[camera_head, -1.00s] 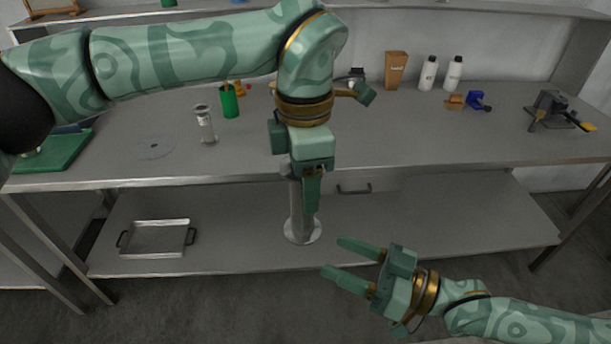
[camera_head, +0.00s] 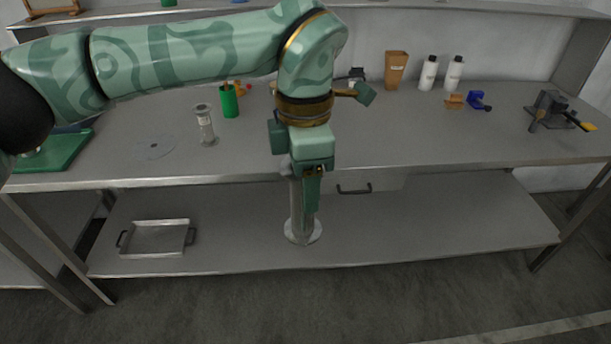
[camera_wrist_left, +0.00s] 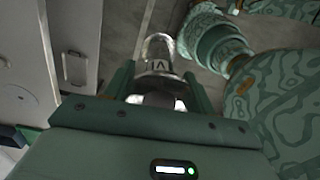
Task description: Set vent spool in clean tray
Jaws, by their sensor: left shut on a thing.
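My left gripper (camera_head: 309,205) is shut on a grey metal spool (camera_head: 298,218), with its jaws pointing down in front of the bench. The spool hangs upright, with a round flange at its lower end; the finger hides part of it. In the left wrist view the spool (camera_wrist_left: 158,66) sits between the two fingers and bears dark lettering that I cannot read fully. A shallow metal tray (camera_head: 188,240) with dark side handles stands on the lower shelf, left of the spool, and looks empty. My right gripper is out of view.
Bottles (camera_head: 428,73) and a vise (camera_head: 550,110) stand right. The lower shelf (camera_head: 430,220) is clear to the right.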

